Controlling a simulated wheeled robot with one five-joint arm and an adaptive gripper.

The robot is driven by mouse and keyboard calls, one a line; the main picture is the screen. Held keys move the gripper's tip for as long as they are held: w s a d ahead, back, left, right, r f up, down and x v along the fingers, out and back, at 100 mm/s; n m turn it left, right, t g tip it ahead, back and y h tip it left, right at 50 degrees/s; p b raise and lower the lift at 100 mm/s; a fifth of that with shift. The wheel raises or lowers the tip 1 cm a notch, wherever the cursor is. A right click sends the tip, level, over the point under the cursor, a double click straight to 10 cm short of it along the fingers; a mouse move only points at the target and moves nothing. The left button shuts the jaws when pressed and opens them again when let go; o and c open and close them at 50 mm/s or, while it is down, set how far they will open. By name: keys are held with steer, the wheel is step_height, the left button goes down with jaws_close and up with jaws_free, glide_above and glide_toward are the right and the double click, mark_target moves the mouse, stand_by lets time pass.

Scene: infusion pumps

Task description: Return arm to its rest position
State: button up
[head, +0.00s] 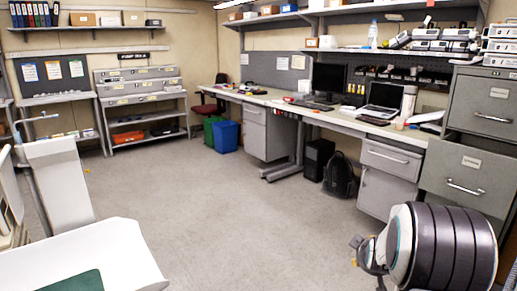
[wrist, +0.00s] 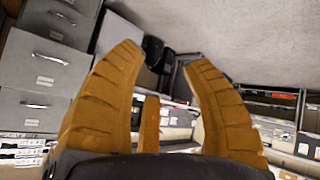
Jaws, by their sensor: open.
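My gripper (wrist: 161,56) fills the lower middle of the wrist view. In the head view, a rounded part with dark bands at the lower right (head: 440,245) looks like part of my arm. It stands in front of the grey filing cabinet (head: 470,175). I cannot make out the gripper fingers in the head view.
A long desk (head: 345,124) with a monitor (head: 329,79) and laptop (head: 384,98) runs along the right wall. Grey cabinet drawers (wrist: 45,75) show left in the wrist view. A white cart-like unit (head: 62,180) stands left. The middle floor (head: 210,200) is clear.

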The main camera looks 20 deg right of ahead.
steer(key=s+a+r+y+p, duration=0.2)
steer(key=s+a+r+p, duration=0.1)
steer(key=a+r, duration=0.6)
steer(key=s+a+r+g+y+p, duration=0.1)
steer(key=s+a+r+g+p, duration=0.1)
steer(key=s+a+r+p, duration=0.3)
steer(key=s+a+r+g+y+p, duration=0.2)
steer(key=s+a+r+p, duration=0.3)
steer(key=s+a, duration=0.9)
steer(key=shift+s+g, duration=0.3)
steer(key=shift+s, duration=0.9)
